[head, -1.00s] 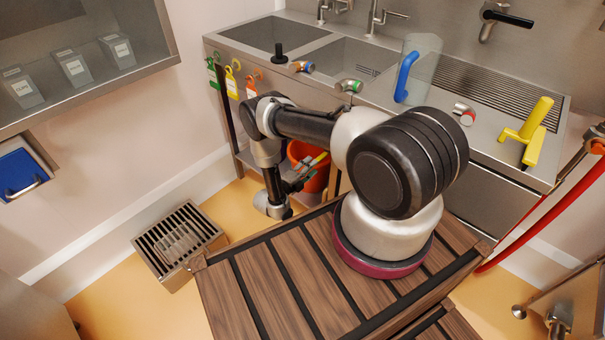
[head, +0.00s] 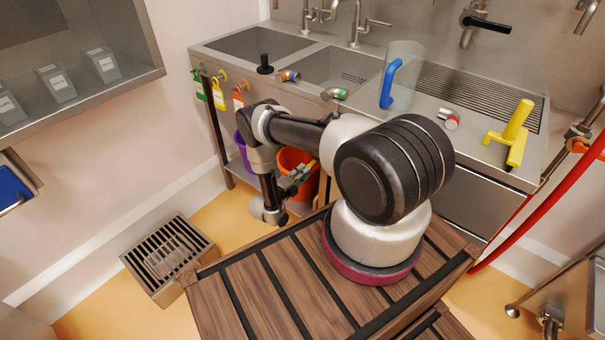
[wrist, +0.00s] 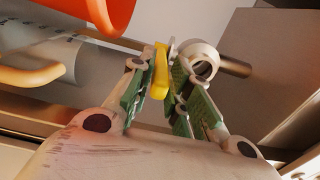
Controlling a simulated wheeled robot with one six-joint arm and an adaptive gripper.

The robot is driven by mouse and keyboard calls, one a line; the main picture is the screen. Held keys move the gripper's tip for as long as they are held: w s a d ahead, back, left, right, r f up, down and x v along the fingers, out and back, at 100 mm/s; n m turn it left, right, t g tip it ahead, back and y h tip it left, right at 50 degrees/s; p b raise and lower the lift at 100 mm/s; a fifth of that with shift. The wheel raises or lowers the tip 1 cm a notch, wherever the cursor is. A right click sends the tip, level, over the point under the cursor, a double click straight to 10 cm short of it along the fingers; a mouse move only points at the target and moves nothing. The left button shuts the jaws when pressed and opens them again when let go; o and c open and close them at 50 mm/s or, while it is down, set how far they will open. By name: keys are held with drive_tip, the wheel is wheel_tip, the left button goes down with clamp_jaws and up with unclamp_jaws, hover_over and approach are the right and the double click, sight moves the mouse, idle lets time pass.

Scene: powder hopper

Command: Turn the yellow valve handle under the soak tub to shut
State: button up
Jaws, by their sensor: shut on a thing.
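The yellow valve handle (wrist: 160,76) sits between the green-padded fingers of my gripper (wrist: 163,66) in the wrist view. The gripper is shut on it. A round silver fitting (wrist: 204,61) on a horizontal pipe is just right of the fingers. In the head view my gripper (head: 297,180) reaches low under the sink unit, in front of the orange bucket (head: 290,160). A small yellow bit of the handle (head: 312,164) shows at its tip. The basin of the sink unit (head: 345,68) is above; the valve body is mostly hidden in the head view.
A purple bucket (head: 242,150) stands left of the orange one, partly behind my arm. Coloured tags (head: 218,93) hang at the sink's left front. A slatted metal box (head: 170,258) is on the floor at left. The orange bucket also looms close in the wrist view (wrist: 95,12).

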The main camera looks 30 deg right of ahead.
drive_tip(key=shift+w+a, duration=0.2)
drive_tip(key=shift+w, duration=0.5)
drive_tip(key=shift+w+a, duration=0.15)
drive_tip(key=shift+w, duration=0.5)
drive_tip(key=shift+w, duration=1.35)
drive_tip(key=shift+w+d, duration=0.2)
drive_tip(key=shift+w, duration=0.45)
drive_tip(key=shift+w+d, duration=0.15)
drive_tip(key=shift+w, duration=0.45)
